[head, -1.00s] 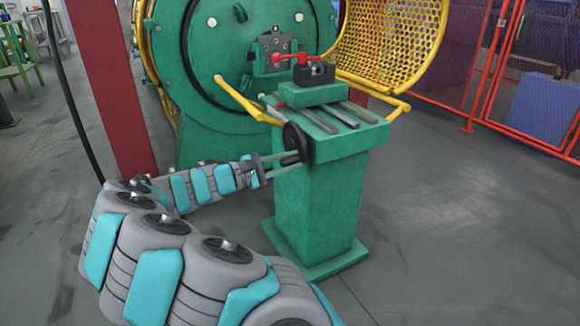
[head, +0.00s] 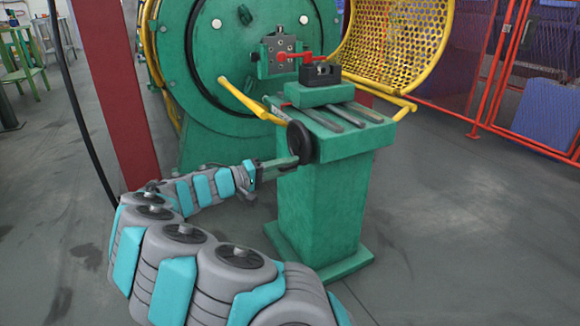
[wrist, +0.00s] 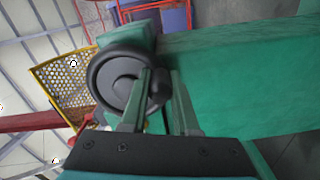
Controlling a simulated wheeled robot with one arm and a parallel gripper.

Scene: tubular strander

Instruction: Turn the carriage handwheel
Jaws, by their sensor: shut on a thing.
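The carriage handwheel (head: 300,142) is a dark disc on the left side of the green carriage stand. In the wrist view the handwheel (wrist: 115,80) shows close up, with a dark grip knob (wrist: 158,88) at its rim. My gripper (head: 292,162) reaches the lower edge of the wheel from the left. In the wrist view my gripper's fingers (wrist: 158,100) lie on either side of the knob, shut on it. The fingertips' exact contact is partly hidden.
A yellow bar (head: 245,100) passes above my wrist. A yellow mesh guard (head: 395,45) is behind, a red post (head: 115,90) at left. Floor at right is clear.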

